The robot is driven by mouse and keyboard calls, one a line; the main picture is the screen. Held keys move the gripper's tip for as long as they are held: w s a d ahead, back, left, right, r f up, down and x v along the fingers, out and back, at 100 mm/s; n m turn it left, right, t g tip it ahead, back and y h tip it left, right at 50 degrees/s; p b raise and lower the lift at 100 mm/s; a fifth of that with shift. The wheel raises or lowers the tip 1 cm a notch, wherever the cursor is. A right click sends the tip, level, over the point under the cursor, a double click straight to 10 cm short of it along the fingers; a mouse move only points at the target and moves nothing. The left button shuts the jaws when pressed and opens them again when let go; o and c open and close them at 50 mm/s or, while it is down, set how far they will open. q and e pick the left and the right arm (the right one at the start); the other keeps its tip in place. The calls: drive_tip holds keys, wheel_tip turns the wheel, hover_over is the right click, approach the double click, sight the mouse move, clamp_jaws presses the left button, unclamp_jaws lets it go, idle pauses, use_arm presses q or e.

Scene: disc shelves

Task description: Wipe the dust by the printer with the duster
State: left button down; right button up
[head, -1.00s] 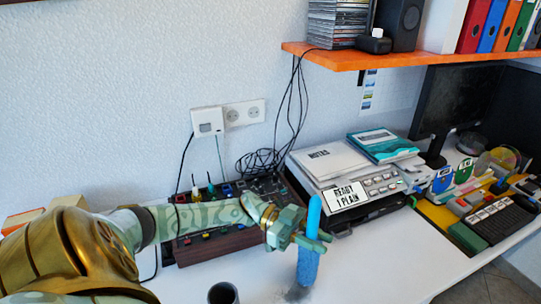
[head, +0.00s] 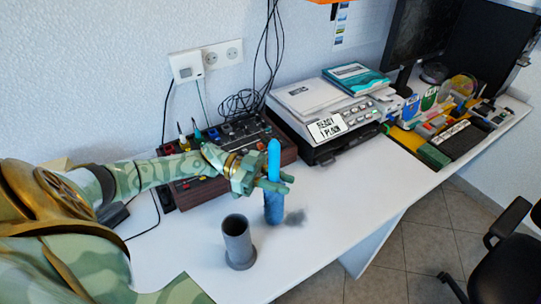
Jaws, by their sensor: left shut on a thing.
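My left gripper (head: 277,182) is shut on the blue duster (head: 273,160), which stands upright with its fluffy blue head (head: 273,208) down at the white desk. A dark dust smudge (head: 295,217) lies on the desk just right of the duster head. I cannot tell whether the head touches the desk. The printer (head: 333,118), with a sign reading "READY 1 PLAIN", stands behind and to the right of the dust. My right gripper is not in view.
A grey cup-like holder (head: 238,242) stands open and empty-looking on the desk, front left of the duster. A mixer-like box (head: 222,155) with cables sits behind my arm. The desk (head: 370,190) is clear right of the dust. A black chair (head: 500,250) stands beyond the desk edge.

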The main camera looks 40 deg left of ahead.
sight(278, 161)
use_arm(q)
drive_tip(key=shift+s+a, duration=0.1)
drive_tip(key=shift+s, duration=0.3)
wheel_tip(278, 161, up, 2)
drive_tip(key=shift+s+a+r+p, duration=0.1)
drive_tip(key=shift+p, duration=0.75)
drive_tip(key=shift+r+p, duration=0.6)
drive_tip(key=shift+r, duration=0.1)
drive_tip(key=shift+r+p, duration=0.6)
drive_tip(key=shift+r, duration=0.2)
wheel_tip(278, 161, up, 2)
drive_tip(key=shift+p, duration=0.85)
drive_tip(key=shift+r, duration=0.2)
